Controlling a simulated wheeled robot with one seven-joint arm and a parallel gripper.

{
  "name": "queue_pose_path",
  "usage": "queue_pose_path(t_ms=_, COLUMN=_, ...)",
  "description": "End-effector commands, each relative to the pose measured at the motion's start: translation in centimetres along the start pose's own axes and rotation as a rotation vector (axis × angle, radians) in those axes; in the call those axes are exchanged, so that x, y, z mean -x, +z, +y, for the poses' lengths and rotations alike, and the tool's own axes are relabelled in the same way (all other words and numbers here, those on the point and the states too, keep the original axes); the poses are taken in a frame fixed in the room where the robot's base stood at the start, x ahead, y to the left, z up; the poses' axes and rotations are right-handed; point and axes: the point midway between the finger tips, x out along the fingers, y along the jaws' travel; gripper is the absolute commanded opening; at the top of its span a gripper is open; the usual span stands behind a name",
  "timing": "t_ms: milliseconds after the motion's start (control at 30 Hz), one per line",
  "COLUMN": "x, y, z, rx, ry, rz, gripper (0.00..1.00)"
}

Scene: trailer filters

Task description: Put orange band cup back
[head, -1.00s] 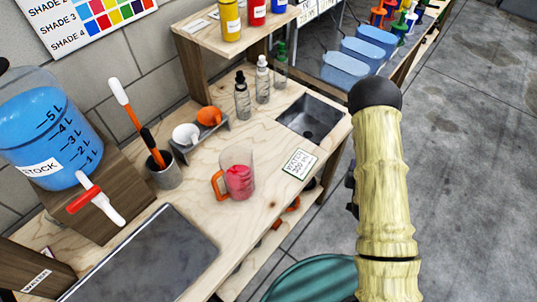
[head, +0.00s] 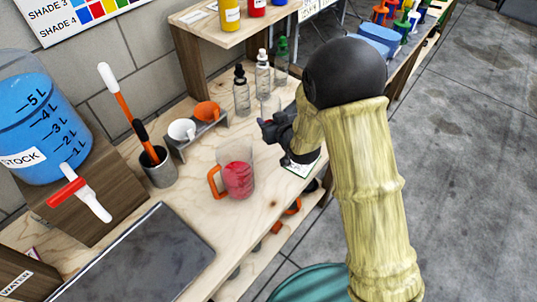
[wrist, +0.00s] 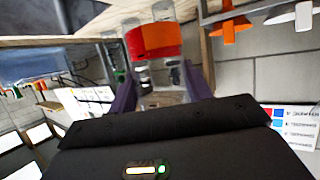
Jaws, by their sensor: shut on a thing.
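My gripper (head: 270,128) is over the bench, right of the cup rack and near the dropper bottles. In the wrist view its purple fingers (wrist: 160,92) are shut on a clear cup with a red-orange band (wrist: 155,43), the orange band cup. In the head view the cup is mostly hidden and too small to make out. A clear jug with an orange handle and pink-red contents (head: 238,179) stands on the bench, below and left of my gripper.
Dropper bottles (head: 241,92) stand behind my gripper. A grey holder with stirrers (head: 159,168) and the blue STOCK tank (head: 42,125) are at left. A dark tray (head: 135,260) lies in front. My arm hides the sink. Bare wood shows around the jug.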

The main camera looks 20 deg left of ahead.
Motion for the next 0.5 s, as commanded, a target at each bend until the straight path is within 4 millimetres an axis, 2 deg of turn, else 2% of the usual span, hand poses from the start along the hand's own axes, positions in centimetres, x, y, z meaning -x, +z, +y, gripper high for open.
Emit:
queue_pose_path(t_ms=100, x=-0.12, y=-0.47, z=-0.72, rx=0.006, ry=-0.015, rz=0.002, gripper=0.18)
queue_pose_path(t_ms=333, x=-0.1, y=-0.48, z=-0.71, rx=0.006, ry=-0.016, rz=0.001, gripper=0.18)
queue_pose_path(t_ms=500, x=-0.38, y=0.25, z=-0.71, rx=0.006, ry=-0.015, rz=-0.002, gripper=0.18)
